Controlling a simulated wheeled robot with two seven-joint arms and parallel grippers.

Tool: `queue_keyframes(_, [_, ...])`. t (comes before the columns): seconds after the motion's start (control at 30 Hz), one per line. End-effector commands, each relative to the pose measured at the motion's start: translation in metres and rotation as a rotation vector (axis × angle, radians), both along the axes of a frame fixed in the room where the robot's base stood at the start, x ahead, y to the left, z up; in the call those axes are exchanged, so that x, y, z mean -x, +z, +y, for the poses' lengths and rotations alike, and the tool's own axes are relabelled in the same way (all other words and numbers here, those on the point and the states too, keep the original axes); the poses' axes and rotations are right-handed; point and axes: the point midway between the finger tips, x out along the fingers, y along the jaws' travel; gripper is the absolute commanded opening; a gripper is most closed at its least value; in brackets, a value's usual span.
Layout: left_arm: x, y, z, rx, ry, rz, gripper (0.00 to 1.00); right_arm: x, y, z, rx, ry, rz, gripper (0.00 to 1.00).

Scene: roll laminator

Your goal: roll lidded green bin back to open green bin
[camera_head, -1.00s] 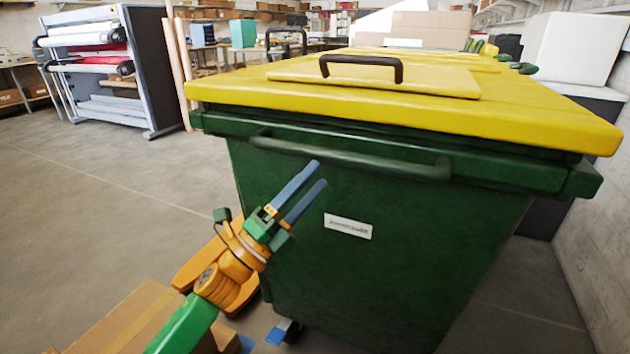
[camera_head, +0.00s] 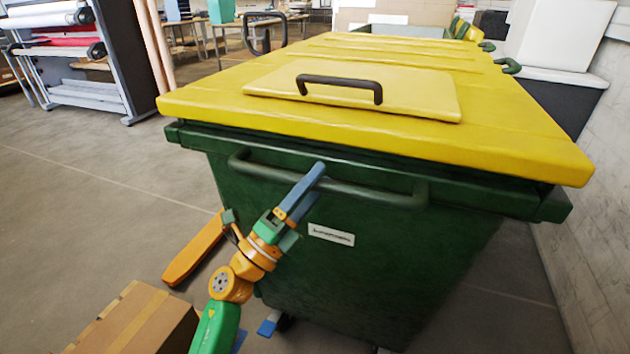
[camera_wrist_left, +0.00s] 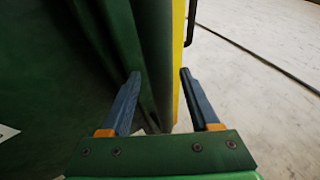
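The lidded green bin (camera_head: 340,275) stands upright in front of me with its yellow lid (camera_head: 220,104) shut. A dark green bar handle (camera_head: 375,193) runs across its near side, below the lid edge. My left gripper (camera_head: 315,180) is at the left part of this handle, its fingers pointing up and right. In the left wrist view the fingers (camera_wrist_left: 159,75) are apart, with the handle bar (camera_wrist_left: 156,60) showing between or just beyond them; contact cannot be told. My right gripper is not in view.
A cardboard box (camera_head: 135,325) lies on the floor at the lower left. A roll laminator rack (camera_head: 80,60) stands at the back left. A wall (camera_head: 595,170) and a dark cabinet with a white top (camera_head: 560,90) flank the bin's right side.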

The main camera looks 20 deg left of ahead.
Motion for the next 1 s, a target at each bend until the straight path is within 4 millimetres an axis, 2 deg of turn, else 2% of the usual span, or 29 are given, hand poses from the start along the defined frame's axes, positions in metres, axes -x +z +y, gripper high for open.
queue_keyframes(0.03, [0.0001,-0.0002,0.0001,0.0,0.0,0.0,0.51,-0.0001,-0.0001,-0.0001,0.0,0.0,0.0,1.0])
queue_keyframes(0.2, [0.0002,-0.0002,0.0001,0.0,0.0,0.0,0.05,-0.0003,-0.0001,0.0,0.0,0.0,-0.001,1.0])
queue_keyframes(0.23, [0.0003,-0.0001,0.0001,0.0,0.0,0.0,0.0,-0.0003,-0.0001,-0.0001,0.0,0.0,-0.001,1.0])
queue_keyframes(1.0, [0.0003,0.0005,0.0003,0.0,0.0,-0.001,0.0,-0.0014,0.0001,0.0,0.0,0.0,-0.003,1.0])
